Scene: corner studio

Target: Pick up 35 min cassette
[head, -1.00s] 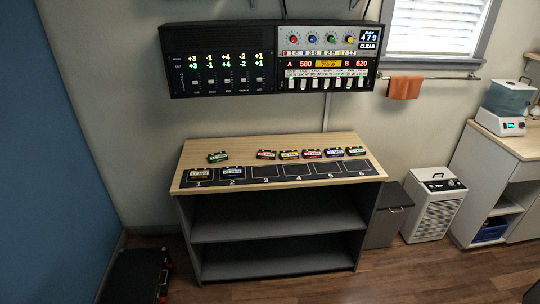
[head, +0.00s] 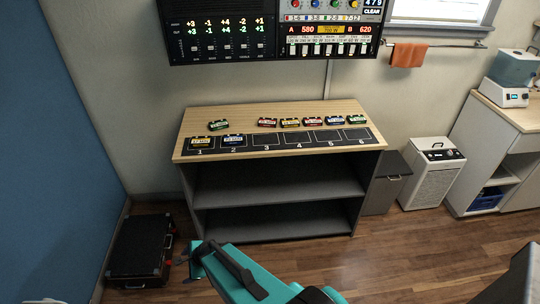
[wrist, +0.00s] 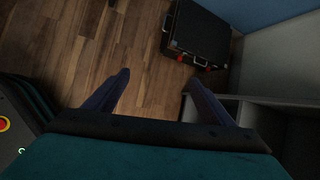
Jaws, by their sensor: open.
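Several cassettes lie on the wooden shelf top; their labels are too small to read, so I cannot tell which is the 35 min one. A yellow cassette (head: 201,142) lies on slot 1 and a blue cassette (head: 233,140) on slot 2. Behind the slots lie a green cassette (head: 218,125), a red cassette (head: 267,122), a yellow cassette (head: 290,122), another red one (head: 313,121), a blue one (head: 335,120) and a green one (head: 356,119). My gripper (wrist: 158,80) is open and empty, pointing at the floor in front of the shelf.
A numbered black slot strip (head: 270,140) runs along the front of the shelf top. A control panel (head: 270,30) hangs on the wall above. A black case (head: 138,248) lies on the floor at left. A white appliance (head: 430,172) stands right of the shelf.

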